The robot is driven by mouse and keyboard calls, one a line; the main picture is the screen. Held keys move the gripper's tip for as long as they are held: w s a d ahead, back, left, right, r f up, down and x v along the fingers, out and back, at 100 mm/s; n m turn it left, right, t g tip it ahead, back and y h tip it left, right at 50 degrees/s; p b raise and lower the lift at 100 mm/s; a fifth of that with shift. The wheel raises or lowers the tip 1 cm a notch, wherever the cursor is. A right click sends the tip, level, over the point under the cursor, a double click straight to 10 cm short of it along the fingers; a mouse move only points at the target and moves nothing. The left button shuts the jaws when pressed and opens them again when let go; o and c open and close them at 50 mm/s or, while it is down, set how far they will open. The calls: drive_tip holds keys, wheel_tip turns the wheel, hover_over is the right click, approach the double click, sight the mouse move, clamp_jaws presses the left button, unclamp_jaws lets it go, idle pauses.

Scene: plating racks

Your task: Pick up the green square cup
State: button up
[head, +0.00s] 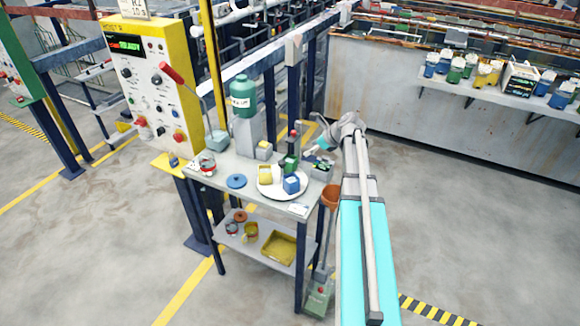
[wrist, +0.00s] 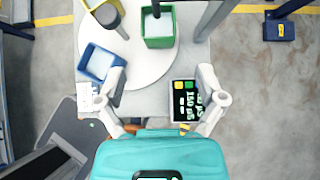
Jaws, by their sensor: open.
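The green square cup (head: 291,162) stands on the back right part of a white plate (head: 270,191). In the wrist view the green cup (wrist: 159,42) is near the top middle, its pale inside facing the camera. My gripper (wrist: 162,74) is open, with its fingers spread left and right. The cup lies beyond the fingertips, apart from them, and nothing is held. In the head view my gripper (head: 311,153) is small, to the right of the green cup and above the table's right end.
A blue square cup (wrist: 98,63) and a yellow cup (head: 265,174) share the plate. A black box with a display (wrist: 186,100) sits by the right finger. A blue lid (head: 236,181) lies left of the plate.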

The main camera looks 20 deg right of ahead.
sight(295, 157)
drive_tip(key=b+x, duration=0.5)
drive_tip(key=x, duration=0.2)
drive_tip(key=shift+f, duration=0.1)
drive_tip(key=shift+b+x, duration=0.6)
drive_tip(key=shift+x, duration=0.15)
drive_tip(key=shift+w+a, duration=0.1)
drive_tip(key=b+x, duration=0.2)
drive_tip(key=x, duration=0.1)
drive_tip(key=shift+w+a+f+b, duration=0.1)
drive_tip(key=shift+a+f+b, duration=0.05)
drive_tip(key=shift+f+b, duration=0.2)
drive_tip(key=shift+w+a+f+b, duration=0.35)
drive_tip(key=shift+w+b, duration=0.05)
drive_tip(key=shift+b, duration=0.05)
